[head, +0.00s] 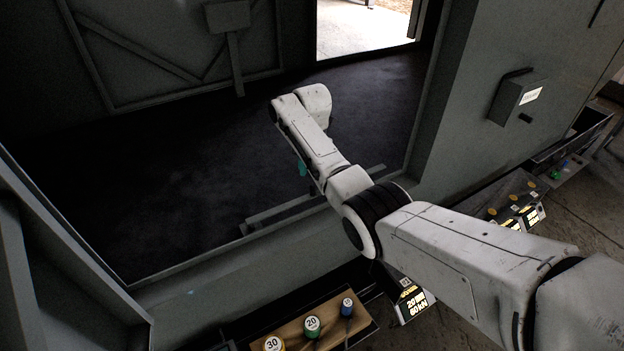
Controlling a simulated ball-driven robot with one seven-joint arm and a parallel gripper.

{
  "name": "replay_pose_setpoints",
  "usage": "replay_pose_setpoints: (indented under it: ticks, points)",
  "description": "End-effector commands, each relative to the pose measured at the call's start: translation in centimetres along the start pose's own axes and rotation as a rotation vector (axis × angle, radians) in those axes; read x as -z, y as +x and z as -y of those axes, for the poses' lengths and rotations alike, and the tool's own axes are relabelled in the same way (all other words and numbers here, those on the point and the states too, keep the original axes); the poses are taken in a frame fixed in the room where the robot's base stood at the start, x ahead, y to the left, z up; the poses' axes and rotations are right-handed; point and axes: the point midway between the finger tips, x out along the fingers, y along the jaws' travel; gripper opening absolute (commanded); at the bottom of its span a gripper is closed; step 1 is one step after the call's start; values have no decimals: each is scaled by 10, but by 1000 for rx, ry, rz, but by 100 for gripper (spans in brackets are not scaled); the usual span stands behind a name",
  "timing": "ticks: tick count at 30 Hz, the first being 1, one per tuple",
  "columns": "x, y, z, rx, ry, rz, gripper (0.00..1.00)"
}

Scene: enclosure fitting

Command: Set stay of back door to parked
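The enclosure has a dark floor (190,175) and an open bright doorway (365,28) at its far side. I cannot tell which part is the back door or its stay. A grey bar (285,215) lies low near the front sill, partly behind my arm. My arm reaches from the lower right over the sill into the enclosure. Its fingers do not show, and the arm links may hide them. A small teal piece (302,168) shows beside the arm; I cannot tell what it belongs to.
A grey box with a white label (530,96) sticks out from the right wall. A wooden tray (290,325) with numbered pieces stands at the front. Lit display blocks (412,300) and more trays lie along the right. Most of the enclosure floor is clear.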

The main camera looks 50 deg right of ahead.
Motion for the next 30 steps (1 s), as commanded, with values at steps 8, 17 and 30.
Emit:
replay_pose_setpoints:
  ticks: [8, 17, 30]
  points:
    - [0, -41, -1, -2, 0, 1, 44]
    - [0, -47, 0, 0, 0, 0, 44]
    - [1, -45, -1, -1, 2, 0, 44]
